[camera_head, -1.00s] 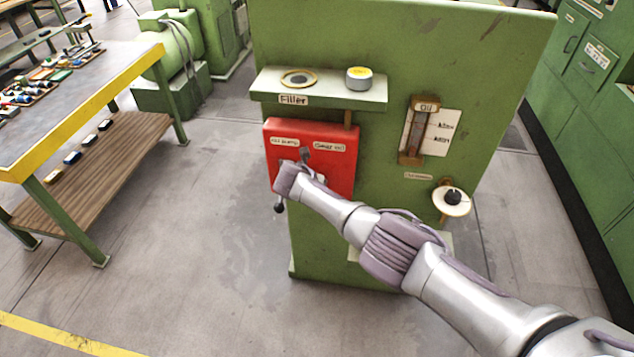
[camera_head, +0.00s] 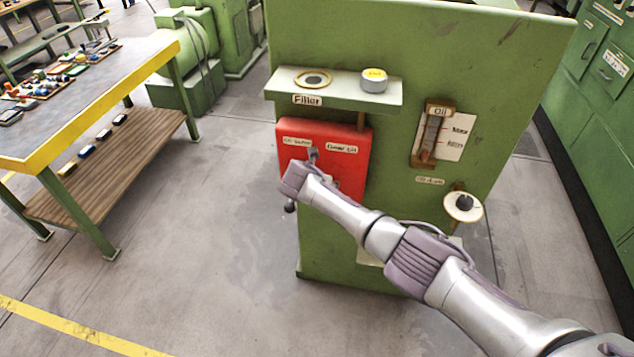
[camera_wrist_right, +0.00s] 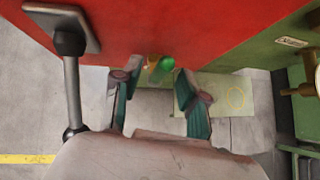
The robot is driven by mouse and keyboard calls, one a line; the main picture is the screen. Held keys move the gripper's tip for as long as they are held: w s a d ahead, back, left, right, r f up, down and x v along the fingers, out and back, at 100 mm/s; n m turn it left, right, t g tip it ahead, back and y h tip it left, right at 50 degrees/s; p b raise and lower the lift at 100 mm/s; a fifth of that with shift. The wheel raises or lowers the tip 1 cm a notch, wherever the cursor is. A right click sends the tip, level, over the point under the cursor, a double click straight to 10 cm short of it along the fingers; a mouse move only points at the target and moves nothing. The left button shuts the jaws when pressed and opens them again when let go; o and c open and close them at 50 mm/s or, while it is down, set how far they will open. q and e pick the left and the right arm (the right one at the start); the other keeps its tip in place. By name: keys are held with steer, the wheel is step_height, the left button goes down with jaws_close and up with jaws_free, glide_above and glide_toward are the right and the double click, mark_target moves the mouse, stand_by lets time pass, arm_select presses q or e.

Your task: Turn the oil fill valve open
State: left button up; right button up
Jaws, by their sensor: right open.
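The red box (camera_head: 355,160) is fixed to the front of the green machine. My right arm reaches in front of it, and its gripper end (camera_head: 293,180) hides part of the box; the fingers are hidden in the head view. In the right wrist view, my right gripper (camera_wrist_right: 152,82) is open and empty. A small green knob on a brass fitting (camera_wrist_right: 163,68) sticks out below the red surface, between and just beyond the fingertips. It looks like a valve handle, but no label shows there. A lever rod with black ends (camera_wrist_right: 72,85) stands left of the fingers. My left gripper is not in view.
A workbench (camera_head: 90,85) stands left; the floor between is clear.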

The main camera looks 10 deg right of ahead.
steer(key=v, duration=0.9)
steer(key=shift+s, duration=0.1)
steer(key=s+d+f+m+g+y, duration=0.1)
steer(key=s+d+f+m+g, duration=0.15)
steer(key=s+f+m, duration=0.65)
steer(key=s+d+f+g+y+b, duration=0.1)
steer(key=s+d+f+y, duration=0.3)
steer(key=f, duration=1.1)
steer(key=s+d+f+m+g+h, duration=0.1)
steer(key=s+f+m, duration=0.55)
steer(key=f, duration=0.65)
steer(key=s+d+f+m, duration=0.3)
steer(key=s+f+m, duration=0.1)
steer(key=s, duration=0.8)
steer(key=s+d+f+m+g, duration=0.1)
steer(key=s+d+f+m, duration=0.2)
steer(key=s, duration=1)
steer(key=s+d+f+m+g+b, duration=0.1)
steer(key=s+d+f+m, duration=0.3)
steer(key=s+f, duration=0.3)
steer(key=s+m, duration=0.1)
steer(key=s, duration=0.4)
steer(key=shift+s, duration=0.35)
